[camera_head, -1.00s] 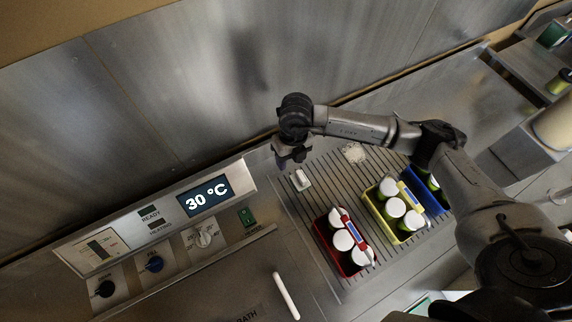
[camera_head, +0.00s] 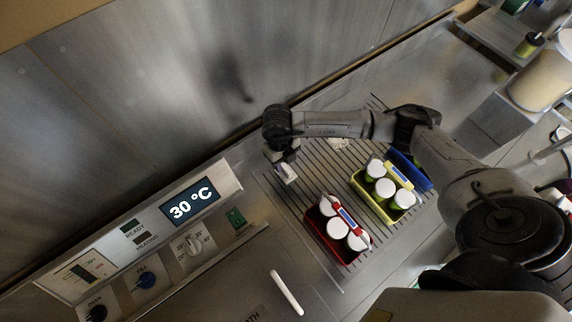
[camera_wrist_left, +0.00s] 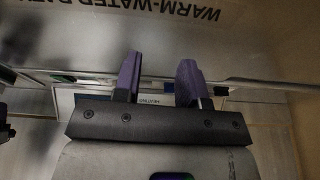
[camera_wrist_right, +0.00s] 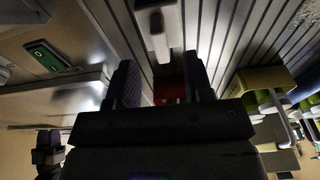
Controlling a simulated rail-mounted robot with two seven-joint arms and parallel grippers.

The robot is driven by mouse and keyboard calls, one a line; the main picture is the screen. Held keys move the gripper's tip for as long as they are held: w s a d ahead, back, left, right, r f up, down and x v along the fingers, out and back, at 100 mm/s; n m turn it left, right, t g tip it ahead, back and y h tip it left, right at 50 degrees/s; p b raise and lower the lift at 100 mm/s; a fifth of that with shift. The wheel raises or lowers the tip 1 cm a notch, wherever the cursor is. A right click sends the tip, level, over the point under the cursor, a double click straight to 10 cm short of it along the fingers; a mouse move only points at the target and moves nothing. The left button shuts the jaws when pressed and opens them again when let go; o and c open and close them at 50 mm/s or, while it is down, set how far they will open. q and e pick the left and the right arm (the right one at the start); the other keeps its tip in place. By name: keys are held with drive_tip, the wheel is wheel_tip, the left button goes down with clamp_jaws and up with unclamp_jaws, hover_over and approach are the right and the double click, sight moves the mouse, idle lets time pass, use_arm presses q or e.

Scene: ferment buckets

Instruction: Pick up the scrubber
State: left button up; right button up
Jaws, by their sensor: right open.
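A small white block with a grey raised part, which looks like the scrubber (camera_head: 287,174), lies on the ribbed drainboard left of the red carrier. It also shows in the right wrist view (camera_wrist_right: 160,38), ahead of and between the fingertips. My right gripper (camera_head: 285,160) is open just above it and partly covers it in the head view. I cannot tell whether the fingers touch it. My left gripper (camera_wrist_left: 158,75) is open and empty, facing the warm-water bath panel; it does not show in the head view.
A red carrier (camera_head: 327,244) with white-lidded jars stands close by. A yellow carrier (camera_head: 371,205) and a blue one (camera_head: 422,182) stand further right. A pale fuzzy clump (camera_head: 338,142) lies behind my right arm. A white bar (camera_head: 286,292) lies in front, and the control panel (camera_head: 150,240) is left.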

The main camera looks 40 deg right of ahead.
sight(286, 168)
use_arm(q)
wheel_tip(286, 168, down, 3)
drive_tip(key=b, duration=0.2)
drive_tip(key=shift+r+b, duration=0.1)
drive_tip(key=shift+b, duration=0.2)
use_arm(e)
drive_tip(key=f, duration=0.2)
drive_tip(key=s+f, duration=0.1)
drive_tip(key=f, duration=0.2)
drive_tip(key=shift+r, duration=0.1)
clamp_jaws()
